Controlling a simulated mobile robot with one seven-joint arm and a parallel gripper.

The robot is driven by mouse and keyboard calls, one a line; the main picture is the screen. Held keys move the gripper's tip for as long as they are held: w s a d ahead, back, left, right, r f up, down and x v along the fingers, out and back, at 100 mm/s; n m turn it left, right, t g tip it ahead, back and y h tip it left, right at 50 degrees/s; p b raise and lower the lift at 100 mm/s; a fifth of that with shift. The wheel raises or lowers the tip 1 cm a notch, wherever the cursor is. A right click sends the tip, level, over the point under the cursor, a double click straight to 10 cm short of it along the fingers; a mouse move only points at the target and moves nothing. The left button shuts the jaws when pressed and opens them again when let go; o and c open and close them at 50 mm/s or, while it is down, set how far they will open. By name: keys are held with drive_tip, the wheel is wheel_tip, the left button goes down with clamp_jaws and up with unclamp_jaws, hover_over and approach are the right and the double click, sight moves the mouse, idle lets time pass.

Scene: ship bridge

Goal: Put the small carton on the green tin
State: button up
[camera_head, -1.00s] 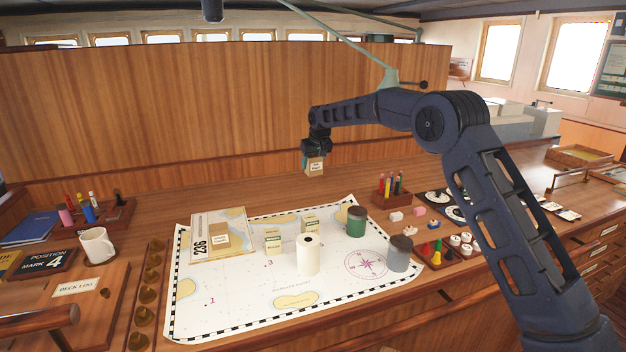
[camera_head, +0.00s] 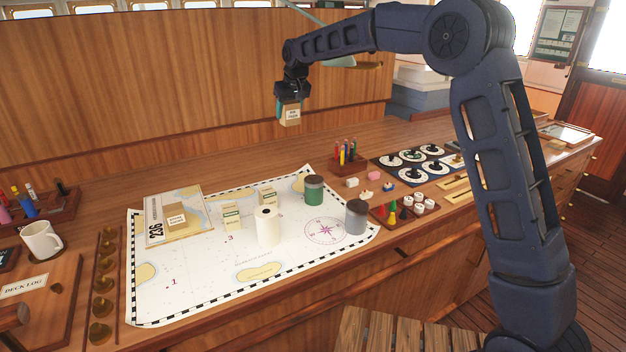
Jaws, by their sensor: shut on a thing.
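My gripper (camera_head: 288,98) is shut on a small carton (camera_head: 291,115), tan with a white label, and holds it in the air above the back of the desk. The green tin (camera_head: 314,191), with a grey lid, stands upright on the chart, below and to the right of the carton. The carton and the tin are well apart. The top of the tin is bare.
A grey tin (camera_head: 356,217), a white roll (camera_head: 267,227) and two small boxes (camera_head: 231,217) stand on the chart (camera_head: 200,280). A tan box (camera_head: 175,216) lies on a booklet at left. A pen holder (camera_head: 346,160) stands behind the green tin.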

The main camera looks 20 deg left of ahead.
wheel_tip(320, 180, up, 3)
hover_over(310, 176)
drive_tip(key=s+d, duration=0.1)
drive_tip(key=f, duration=2)
drive_tip(key=shift+s+d, duration=0.1)
drive_tip(key=shift+d, duration=0.1)
drive_tip(key=shift+f, duration=0.1)
drive_tip(key=o, duration=1)
